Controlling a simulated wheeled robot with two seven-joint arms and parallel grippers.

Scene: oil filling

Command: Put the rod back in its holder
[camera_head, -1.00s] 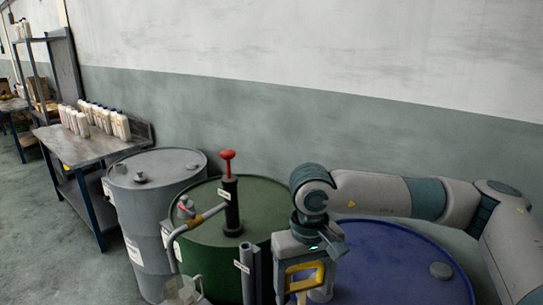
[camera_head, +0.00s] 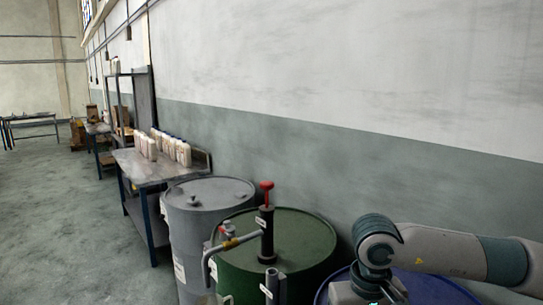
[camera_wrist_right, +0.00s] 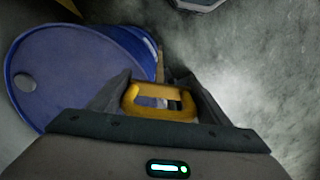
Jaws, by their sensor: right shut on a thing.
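My right gripper (camera_wrist_right: 160,100) is shut on the yellow loop handle (camera_wrist_right: 133,98) of what looks like the rod. The rod's shaft is mostly hidden in the right wrist view. In the head view my right wrist (camera_head: 375,245) is at the lower right, in front of the blue drum, and the fingers and handle fall below the picture edge. A grey upright tube with a white label (camera_head: 272,286), apparently the holder, stands in front of the green drum, left of my right wrist. Its lower part is cut off. My left gripper is not in view.
The green drum (camera_head: 308,250) carries a black pump with a red knob (camera_head: 266,220) and a bent spout. A grey drum (camera_head: 205,215) stands left of it. The blue drum (camera_wrist_right: 75,75) is beside my right gripper. A bench (camera_head: 145,167) holds several bottles. Floor at left is clear.

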